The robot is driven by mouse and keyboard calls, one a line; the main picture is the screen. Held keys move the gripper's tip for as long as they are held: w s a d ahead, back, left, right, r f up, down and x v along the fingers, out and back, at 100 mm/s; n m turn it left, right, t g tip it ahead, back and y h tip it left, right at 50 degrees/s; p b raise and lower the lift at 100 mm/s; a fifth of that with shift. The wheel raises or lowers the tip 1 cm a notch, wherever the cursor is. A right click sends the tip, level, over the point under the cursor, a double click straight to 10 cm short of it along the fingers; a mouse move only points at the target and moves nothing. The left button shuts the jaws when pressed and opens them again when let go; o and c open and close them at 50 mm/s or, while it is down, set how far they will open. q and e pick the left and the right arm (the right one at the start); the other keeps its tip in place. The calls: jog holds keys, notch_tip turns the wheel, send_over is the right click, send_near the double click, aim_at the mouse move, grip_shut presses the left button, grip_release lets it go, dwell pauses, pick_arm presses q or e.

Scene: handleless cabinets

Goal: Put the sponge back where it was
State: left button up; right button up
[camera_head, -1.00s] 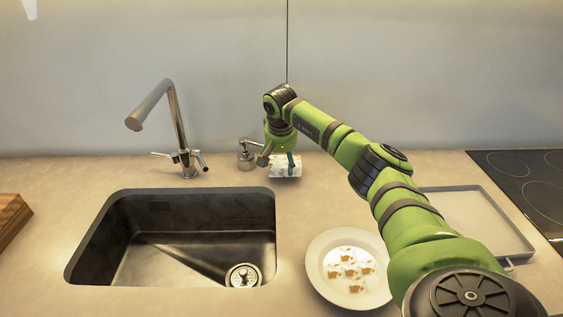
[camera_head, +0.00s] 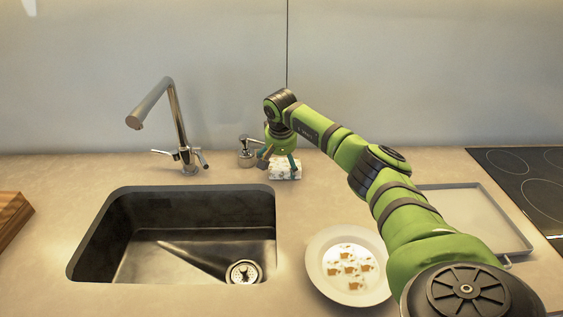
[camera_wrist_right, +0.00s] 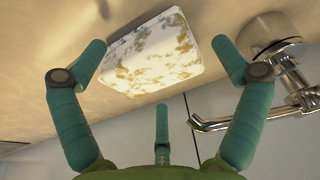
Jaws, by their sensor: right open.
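The sponge (camera_head: 285,171) is a white block with yellow-brown patches. It lies on the counter behind the sink's right corner, to the right of the soap dispenser. In the right wrist view the sponge (camera_wrist_right: 152,56) shows between and beyond the spread fingers, with gaps beside it. My right gripper (camera_head: 278,161) is open and empty, just above and behind the sponge. Its green fingers (camera_wrist_right: 160,65) frame the sponge and do not grip it. My left gripper is in neither view.
A soap dispenser (camera_head: 246,153) stands close to my right gripper, and the faucet (camera_head: 180,130) is further left. The sink (camera_head: 110,240) is in front. A plate with brown bits (camera_head: 317,272), a grey tray (camera_head: 519,235) and a cooktop (camera_head: 520,180) lie to the right.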

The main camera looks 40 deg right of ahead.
jog(key=b+v, duration=0.2)
jog(key=v, duration=1)
